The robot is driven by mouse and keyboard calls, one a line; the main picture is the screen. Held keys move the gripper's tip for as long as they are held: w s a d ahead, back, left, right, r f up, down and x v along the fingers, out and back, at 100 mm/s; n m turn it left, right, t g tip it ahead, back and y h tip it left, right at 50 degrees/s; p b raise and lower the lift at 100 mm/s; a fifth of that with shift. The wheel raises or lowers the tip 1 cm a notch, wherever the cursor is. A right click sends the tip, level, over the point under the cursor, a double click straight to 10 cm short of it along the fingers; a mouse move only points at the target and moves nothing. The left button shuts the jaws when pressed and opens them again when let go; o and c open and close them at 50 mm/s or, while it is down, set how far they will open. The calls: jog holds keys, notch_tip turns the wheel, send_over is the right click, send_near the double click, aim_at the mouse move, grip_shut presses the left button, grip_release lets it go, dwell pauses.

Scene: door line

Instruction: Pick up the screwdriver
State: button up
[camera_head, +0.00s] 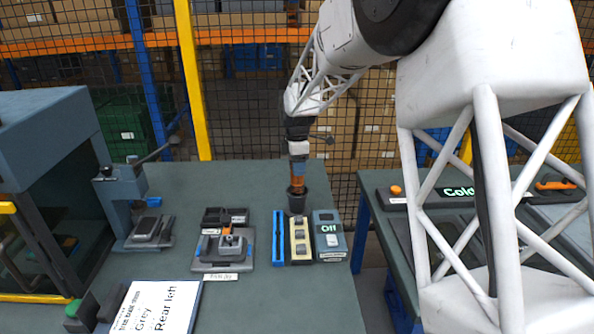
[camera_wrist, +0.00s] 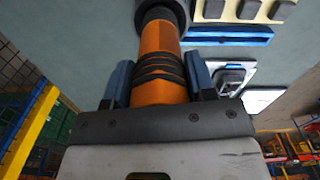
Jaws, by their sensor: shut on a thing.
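The screwdriver (camera_head: 297,183) shows as an orange handle with black bands, upright in a black round holder (camera_head: 297,201) at the back right of the table. In the wrist view the orange handle (camera_wrist: 158,38) runs up into the dark holder (camera_wrist: 162,10); its shaft is hidden. My gripper (camera_head: 298,168) comes down from above. In the wrist view its blue fingers (camera_wrist: 159,80) lie on both sides of the handle, shut on it.
Just in front of the holder are a blue strip (camera_head: 278,238), a beige tray (camera_head: 299,250) and a grey box with a green display (camera_head: 329,235). A fixture (camera_head: 225,248) stands left of them. A press (camera_head: 130,205) and a sign (camera_head: 155,308) are farther left.

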notch_tip(320, 180, up, 8)
jog(key=shift+r, duration=0.1)
dwell(0.4)
jog(key=shift+a, duration=0.1)
dwell(0.4)
jog(key=s+a+r+n, duration=0.3)
jog(key=s+a, duration=1.5)
jog(key=a, duration=0.1)
jog(key=shift+s+a, duration=0.3)
jog(key=shift+s, duration=0.05)
jog(key=shift+f, duration=3.75)
dwell(0.6)
